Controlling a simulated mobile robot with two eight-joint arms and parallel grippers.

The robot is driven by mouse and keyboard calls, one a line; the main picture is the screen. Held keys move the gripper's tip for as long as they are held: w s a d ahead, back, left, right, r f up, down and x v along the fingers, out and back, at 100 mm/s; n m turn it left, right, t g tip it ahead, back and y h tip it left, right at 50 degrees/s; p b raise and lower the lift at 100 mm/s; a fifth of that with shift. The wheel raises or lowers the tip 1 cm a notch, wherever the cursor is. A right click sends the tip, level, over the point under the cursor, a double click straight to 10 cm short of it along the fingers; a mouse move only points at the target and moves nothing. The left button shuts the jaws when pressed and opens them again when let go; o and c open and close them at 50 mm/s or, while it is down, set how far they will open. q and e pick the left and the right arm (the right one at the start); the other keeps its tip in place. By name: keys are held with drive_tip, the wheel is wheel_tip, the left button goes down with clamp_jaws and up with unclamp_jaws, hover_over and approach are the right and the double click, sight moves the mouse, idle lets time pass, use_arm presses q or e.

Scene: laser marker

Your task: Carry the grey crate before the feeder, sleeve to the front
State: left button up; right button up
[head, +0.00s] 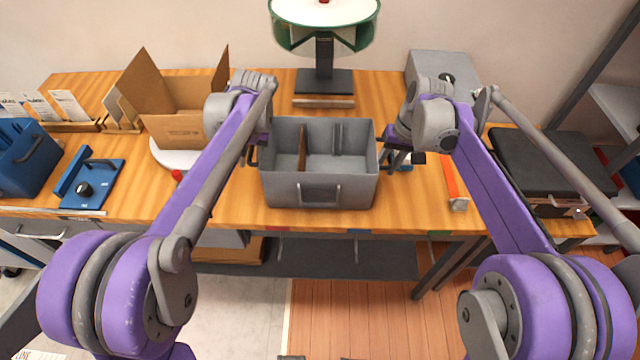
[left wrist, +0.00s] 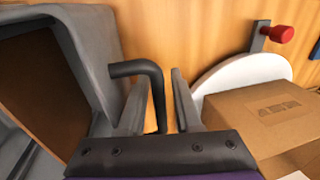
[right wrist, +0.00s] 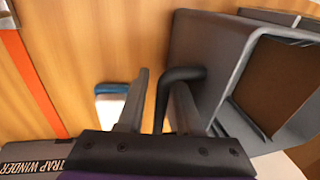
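The grey crate (head: 276,192) stands upright on the wooden table, with a brown divider inside. A grey rectangular frame, perhaps the sleeve (head: 320,193), is on its near wall. A round green-and-white device on a post, perhaps the feeder (head: 324,50), stands behind it. My left gripper (left wrist: 158,100) is open at the crate's left side, its fingers on either side of a dark bent handle (left wrist: 150,69). My right gripper (right wrist: 160,102) is open at the right side, fingers astride the other handle (right wrist: 183,73). A gap shows beside each handle.
An open cardboard box (head: 180,128) on a white disc (head: 165,155) stands left of the crate. A blue fixture (head: 92,188) lies further left. An orange strip (head: 452,180) and a dark-lidded machine (head: 545,160) are right. The table's front edge is close before the crate.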

use_arm(q)
drive_tip(key=o, duration=0.6)
drive_tip(key=shift+d, duration=0.15)
use_arm(e)
drive_tip(key=shift+a, duration=0.15)
use_arm(q)
drive_tip(key=shift+d, duration=0.15)
use_arm(e)
drive_tip(key=shift+a, duration=0.1)
use_arm(q)
drive_tip(key=shift+r, duration=0.1)
drive_tip(key=shift+v, duration=3.9)
